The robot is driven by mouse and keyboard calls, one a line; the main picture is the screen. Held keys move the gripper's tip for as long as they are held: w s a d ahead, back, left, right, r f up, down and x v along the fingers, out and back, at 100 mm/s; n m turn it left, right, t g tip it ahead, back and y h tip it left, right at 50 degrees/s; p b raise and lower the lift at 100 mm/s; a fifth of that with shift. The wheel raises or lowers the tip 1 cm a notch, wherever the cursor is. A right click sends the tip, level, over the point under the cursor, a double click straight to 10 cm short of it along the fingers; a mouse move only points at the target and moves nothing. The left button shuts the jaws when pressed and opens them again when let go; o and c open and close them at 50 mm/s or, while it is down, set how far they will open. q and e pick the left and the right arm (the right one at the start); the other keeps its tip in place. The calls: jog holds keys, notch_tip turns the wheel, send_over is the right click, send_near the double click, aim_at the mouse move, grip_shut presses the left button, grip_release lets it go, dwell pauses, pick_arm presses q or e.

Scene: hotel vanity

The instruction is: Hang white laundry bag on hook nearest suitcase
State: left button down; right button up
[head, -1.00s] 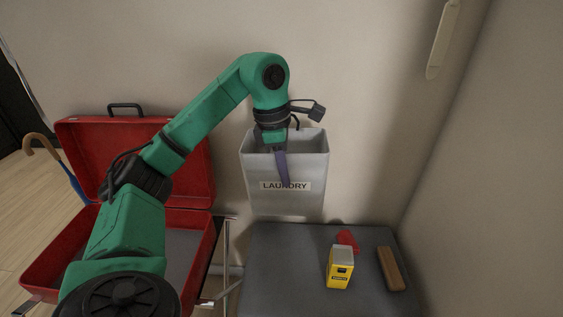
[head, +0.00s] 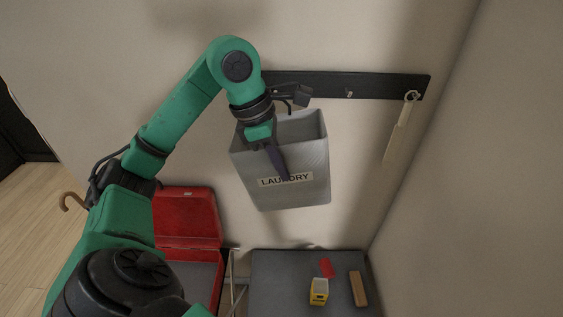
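The white laundry bag (head: 312,164), pale grey in this light with a LAUNDRY label, hangs in the air in front of the wall, slightly tilted, its open top up. My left gripper (head: 275,158) is at its front left rim, one dark finger outside the front wall; it appears shut on the bag, the other finger hidden. The black hook rail (head: 385,85) is on the wall just above and behind the bag. A middle hook (head: 349,93) shows; the rail's left end is hidden behind my arm. The red suitcase (head: 188,215) stands open at lower left. My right gripper is not in view.
A cream long-handled item (head: 398,135) hangs from the rail's right hook (head: 411,95). A dark bench (head: 275,290) below carries a yellow box (head: 319,291), a red item (head: 326,267) and a brown block (head: 358,289).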

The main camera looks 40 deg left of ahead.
aim_at(283, 143)
pick_arm(q)
jog(key=shift+w+a+f+p, duration=0.15)
jog(key=shift+w+a+p, duration=0.3)
jog(key=shift+w+a, duration=0.3)
jog(key=shift+w+a+f+p, duration=0.1)
jog(key=shift+w+a+p, duration=0.4)
jog(key=shift+w, duration=0.4)
jog(key=shift+w+a+f+p, duration=0.1)
jog(key=shift+w+a+p, duration=0.65)
jog(key=shift+w, duration=0.25)
jog(key=shift+w+a+f+p, duration=0.1)
jog(key=shift+w+a+p, duration=0.65)
jog(key=shift+w, duration=0.25)
jog(key=shift+w+a+f, duration=0.15)
jog(key=shift+w+f, duration=0.05)
jog(key=shift+f, duration=0.05)
jog(key=shift+w+a+f, duration=0.25)
jog(key=shift+w+f, duration=0.05)
